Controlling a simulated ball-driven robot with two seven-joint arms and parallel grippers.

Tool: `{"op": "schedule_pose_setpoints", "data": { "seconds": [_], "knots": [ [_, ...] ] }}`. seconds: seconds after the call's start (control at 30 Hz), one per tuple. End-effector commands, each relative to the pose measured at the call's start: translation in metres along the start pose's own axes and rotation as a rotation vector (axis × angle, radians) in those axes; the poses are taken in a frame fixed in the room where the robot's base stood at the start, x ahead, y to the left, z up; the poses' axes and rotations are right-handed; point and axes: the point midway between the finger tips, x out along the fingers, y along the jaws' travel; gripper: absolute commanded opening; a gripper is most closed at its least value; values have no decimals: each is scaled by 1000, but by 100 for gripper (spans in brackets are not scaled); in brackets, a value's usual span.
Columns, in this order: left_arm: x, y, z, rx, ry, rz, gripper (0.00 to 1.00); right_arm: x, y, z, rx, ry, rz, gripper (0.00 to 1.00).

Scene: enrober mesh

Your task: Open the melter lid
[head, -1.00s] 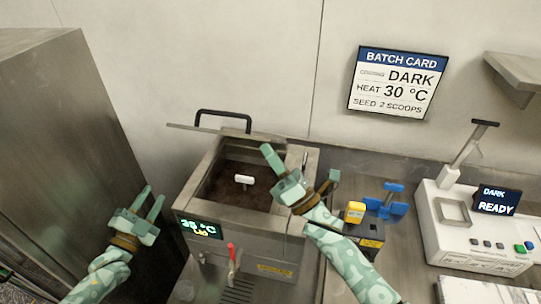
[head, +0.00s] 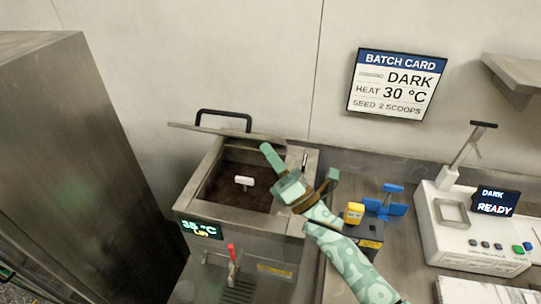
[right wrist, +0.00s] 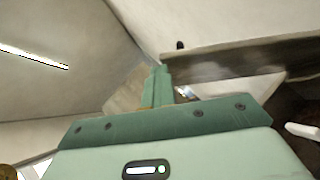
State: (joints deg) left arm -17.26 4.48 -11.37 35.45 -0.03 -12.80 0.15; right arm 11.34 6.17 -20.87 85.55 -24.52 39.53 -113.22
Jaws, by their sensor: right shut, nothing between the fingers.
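The melter (head: 245,250) is a steel box with its top open, showing dark chocolate and a white-handled tool (head: 244,181) inside. Its lid (head: 190,129) stands raised along the back edge, seen nearly edge-on, with a black bar handle (head: 224,114) on top. My right gripper (head: 268,152) is over the tank's back right part, in front of the lid, its fingers shut and empty. In the right wrist view the closed fingers (right wrist: 158,84) point toward the wall, left of a dark slab that looks like the lid (right wrist: 235,58). I cannot tell whether they touch it. My left gripper is out of view.
A red-handled tap (head: 232,254) is on the melter's front. To the right are a yellow item (head: 354,213), a blue item (head: 385,206) and a white machine (head: 470,240) reading READY. A tall steel cabinet (head: 80,170) stands at left.

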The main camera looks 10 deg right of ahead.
Motion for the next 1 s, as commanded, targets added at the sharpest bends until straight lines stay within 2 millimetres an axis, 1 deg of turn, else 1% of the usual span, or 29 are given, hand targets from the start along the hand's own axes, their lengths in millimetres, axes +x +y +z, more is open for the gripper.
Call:
{"op": "schedule_pose_setpoints", "data": {
  "seconds": [0.03, 0.17, 0.37, 0.5, 0.6, 0.7, 0.77, 0.9, 1.0],
  "knots": [
    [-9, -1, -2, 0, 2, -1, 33, 4, -2, 8, 4, 0, -25, 0],
    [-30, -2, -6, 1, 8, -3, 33, 21, 1, 25, 47, -2, -68, 0],
    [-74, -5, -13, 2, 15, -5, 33, 58, -2, 63, 152, -4, -170, 0],
    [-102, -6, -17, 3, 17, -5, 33, 86, -11, 90, 239, -5, -255, 0],
    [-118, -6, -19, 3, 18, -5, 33, 104, -22, 108, 295, -3, -315, 0],
    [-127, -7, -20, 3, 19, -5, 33, 119, -34, 124, 352, -4, -371, 0],
    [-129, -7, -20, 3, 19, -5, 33, 126, -42, 131, 382, -4, -401, 0],
    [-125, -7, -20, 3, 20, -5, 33, 141, -60, 146, 443, -3, -463, 0],
    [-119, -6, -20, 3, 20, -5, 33, 148, -71, 152, 448, -4, -465, 0]
  ]
}}
